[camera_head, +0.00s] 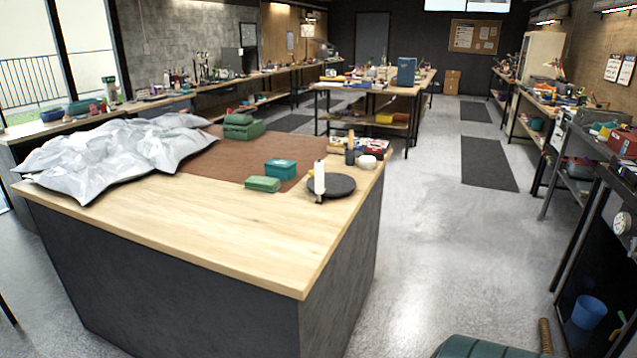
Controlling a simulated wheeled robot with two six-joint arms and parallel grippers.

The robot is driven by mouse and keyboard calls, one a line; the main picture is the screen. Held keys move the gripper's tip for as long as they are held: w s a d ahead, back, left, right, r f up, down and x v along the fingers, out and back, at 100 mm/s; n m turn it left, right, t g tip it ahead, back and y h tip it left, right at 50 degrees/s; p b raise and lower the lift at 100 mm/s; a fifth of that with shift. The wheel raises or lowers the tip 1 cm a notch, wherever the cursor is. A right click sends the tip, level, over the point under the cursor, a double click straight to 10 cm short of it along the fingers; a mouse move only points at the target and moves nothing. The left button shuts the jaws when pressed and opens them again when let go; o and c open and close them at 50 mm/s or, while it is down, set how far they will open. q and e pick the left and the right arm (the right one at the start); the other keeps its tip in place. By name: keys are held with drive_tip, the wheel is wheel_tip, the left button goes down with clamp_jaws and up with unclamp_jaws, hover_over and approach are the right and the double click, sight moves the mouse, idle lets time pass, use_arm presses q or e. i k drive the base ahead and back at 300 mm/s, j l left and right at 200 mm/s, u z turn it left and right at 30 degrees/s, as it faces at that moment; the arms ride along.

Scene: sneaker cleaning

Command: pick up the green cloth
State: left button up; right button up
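A small flat green item (263,184) lies on the near workbench (200,225), at the front edge of a brown mat (230,160). It looks like a folded green cloth, but it is too small to be sure. A teal box-like item (280,169) sits just behind it. Larger green items (243,127) are stacked farther back on the mat, and I cannot tell whether they are cloth or cases. Neither of my grippers is in view.
Crumpled silvery bags (110,150) cover the bench's left side. A dark round disc (332,187) with a white bottle (319,178) at its edge is on the right. The bench's front strip is bare. Open grey floor (440,230) lies to the right.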

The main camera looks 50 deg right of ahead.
sight(255, 183)
drive_tip(key=z, duration=1.35)
drive_tip(key=i+l, duration=0.2)
drive_tip(key=l, duration=0.15)
